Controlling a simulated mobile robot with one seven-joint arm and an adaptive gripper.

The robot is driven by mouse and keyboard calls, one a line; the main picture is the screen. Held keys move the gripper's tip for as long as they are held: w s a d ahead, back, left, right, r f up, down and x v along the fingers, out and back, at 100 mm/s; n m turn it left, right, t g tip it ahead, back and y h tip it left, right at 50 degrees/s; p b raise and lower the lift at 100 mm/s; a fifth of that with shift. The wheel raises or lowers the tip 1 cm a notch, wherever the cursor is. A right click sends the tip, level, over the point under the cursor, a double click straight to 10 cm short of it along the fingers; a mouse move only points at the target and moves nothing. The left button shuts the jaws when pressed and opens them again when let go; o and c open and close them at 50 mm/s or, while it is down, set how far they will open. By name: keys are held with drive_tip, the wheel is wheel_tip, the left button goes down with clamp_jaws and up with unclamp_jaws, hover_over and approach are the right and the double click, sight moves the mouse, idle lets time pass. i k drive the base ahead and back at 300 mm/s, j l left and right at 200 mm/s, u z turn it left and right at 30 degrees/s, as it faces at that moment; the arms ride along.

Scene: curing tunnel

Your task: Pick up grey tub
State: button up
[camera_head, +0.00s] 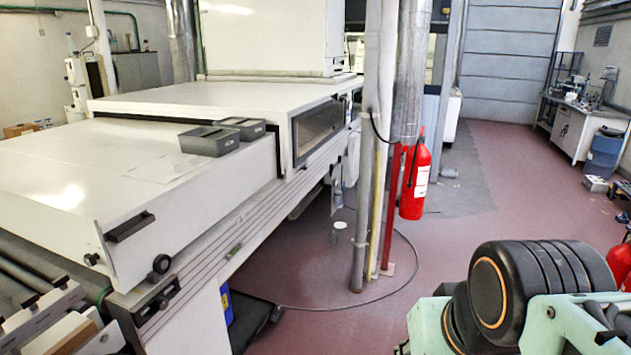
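Two grey tubs sit side by side on the white top of the long machine in the head view. The nearer grey tub (219,147) is low and rectangular, with an open top that looks divided. The farther grey tub (256,131) is similar, stands just behind and to the right, and is partly covered by the nearer one. I cannot tell whether the two touch. Both look upright. I cannot make out their contents. My gripper is not in view.
The white machine (90,165) fills the left, with a raised section (225,98) behind the tubs. Vertical pipes (365,190) and a red fire extinguisher (415,183) stand to its right. A cable (415,262) loops over the red floor (465,215), which is open toward the back.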

sight(213, 142)
drive_tip(key=i+l, duration=0.15)
drive_tip(key=i, duration=0.35)
drive_tip(key=i+l, duration=0.2)
drive_tip(key=i, duration=0.35)
drive_tip(key=i+u, duration=0.3)
drive_tip(key=i, duration=0.25)
drive_tip(key=i+l+u, duration=0.1)
drive_tip(key=i+u, duration=0.2)
drive_tip(key=i, duration=0.2)
drive_tip(key=i+u, duration=0.35)
drive_tip(key=i+l+u, duration=0.1)
drive_tip(key=u, duration=0.2)
drive_tip(key=i+l+u, duration=0.1)
drive_tip(key=u, duration=0.25)
drive_tip(key=i+l, duration=0.05)
drive_tip(key=i, duration=0.05)
